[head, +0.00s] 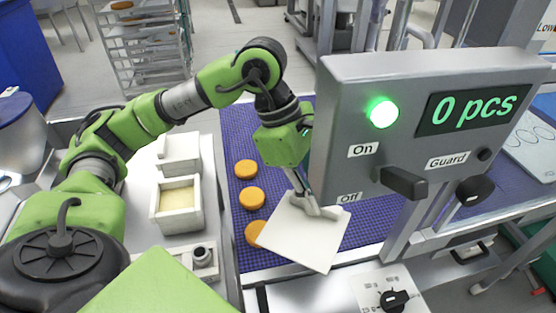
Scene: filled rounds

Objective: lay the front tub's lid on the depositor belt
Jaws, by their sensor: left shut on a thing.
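My left gripper (312,210) is shut on a square white lid (305,237), gripping it near its far edge. The lid is tilted, over the near part of the blue depositor belt (238,130), and its near corner reaches over the belt's front edge. I cannot tell whether it touches the belt. The front tub (168,230) stands on the white counter left of the belt, open, with pale yellow filling inside. A second white tub (181,158) stands behind it and looks covered. My right gripper is not in view.
Several orange-brown rounds sit along the belt's left side, such as one round (246,169); the nearest (254,233) is partly hidden by the lid. A grey control box (410,150) with a green lamp stands close to the right of my gripper. A rack (145,45) stands behind.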

